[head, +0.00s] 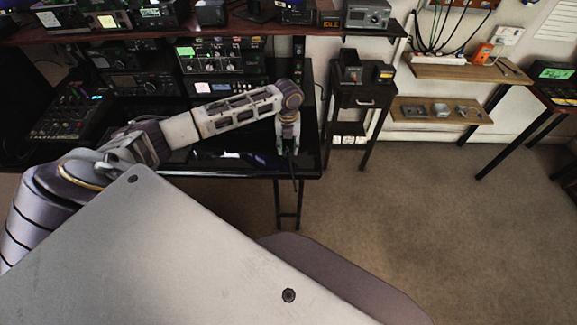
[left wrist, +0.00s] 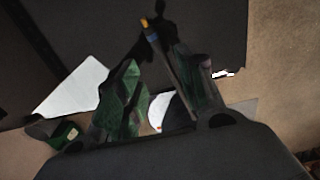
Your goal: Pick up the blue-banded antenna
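The blue-banded antenna (left wrist: 152,38) shows in the left wrist view as a thin dark rod with an orange tip and a blue band below it. Its lower part runs beside the right-hand finger. My left gripper (left wrist: 166,70) has its two fingers apart, with a visible gap between the left-hand finger and the rod. In the head view my left gripper (head: 288,145) is low at the right front corner of the black table, and a thin dark rod shows below it. Contact between rod and finger is hard to judge. My right gripper is not in view.
The black table (head: 235,162) holds radio equipment (head: 222,57) at the back. A small dark cabinet (head: 362,97) stands to its right, with wall shelves (head: 440,108) beyond. The carpet (head: 440,215) at the right is clear.

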